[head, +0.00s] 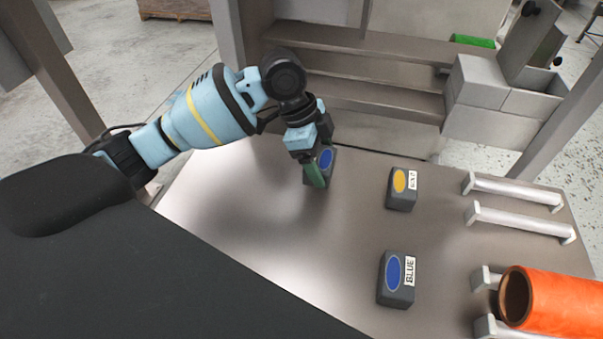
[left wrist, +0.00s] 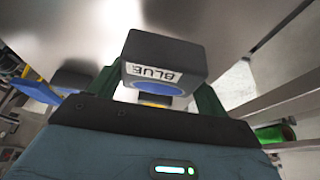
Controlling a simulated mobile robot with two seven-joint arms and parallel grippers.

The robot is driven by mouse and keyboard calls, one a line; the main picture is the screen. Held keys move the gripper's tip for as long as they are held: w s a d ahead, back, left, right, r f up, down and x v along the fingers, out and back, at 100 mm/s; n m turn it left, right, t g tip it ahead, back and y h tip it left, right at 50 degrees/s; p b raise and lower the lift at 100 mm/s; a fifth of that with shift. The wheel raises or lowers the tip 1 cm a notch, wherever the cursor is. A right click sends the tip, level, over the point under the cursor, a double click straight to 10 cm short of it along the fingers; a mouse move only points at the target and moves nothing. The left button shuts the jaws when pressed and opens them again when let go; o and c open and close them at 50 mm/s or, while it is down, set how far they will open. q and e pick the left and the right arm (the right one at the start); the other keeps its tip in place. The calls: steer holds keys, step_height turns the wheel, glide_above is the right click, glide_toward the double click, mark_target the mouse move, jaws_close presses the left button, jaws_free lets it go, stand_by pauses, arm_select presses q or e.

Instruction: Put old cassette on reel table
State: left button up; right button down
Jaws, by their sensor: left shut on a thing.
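My left gripper (head: 318,168) is shut on a dark grey cassette with a blue oval (head: 326,158), at the back left of the metal table (head: 240,220). In the left wrist view this held cassette (left wrist: 166,50) sits between the green fingers and its label reads BLUE. I cannot tell whether it touches the table. A second blue-oval cassette (head: 396,279), labelled BLUE, lies near the front. A yellow-oval cassette (head: 402,189) with a white label lies behind it. Which one is old does not show. My right gripper is out of view.
An orange roll (head: 553,302) lies at the front right by metal brackets (head: 520,222). Metal steps or shelves (head: 360,60) rise behind the table, with grey boxes (head: 485,85) at the back right. A green roll (head: 472,41) lies farther back. The left table area is clear.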

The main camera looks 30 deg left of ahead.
arm_select(q)
steer(key=shift+s+a+f, duration=0.1)
steer(key=shift+s+a, duration=0.85)
steer(key=shift+s, duration=0.25)
steer(key=shift+s+a, duration=0.15)
steer(key=shift+a, duration=0.05)
steer(key=shift+s+a+f, duration=0.1)
steer(key=shift+s+f, duration=0.1)
steer(key=shift+f, duration=1.6)
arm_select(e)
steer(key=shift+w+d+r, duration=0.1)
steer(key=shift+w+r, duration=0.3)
arm_select(q)
steer(key=shift+f, duration=0.1)
steer(key=o, duration=1)
steer(key=shift+o, duration=0.2)
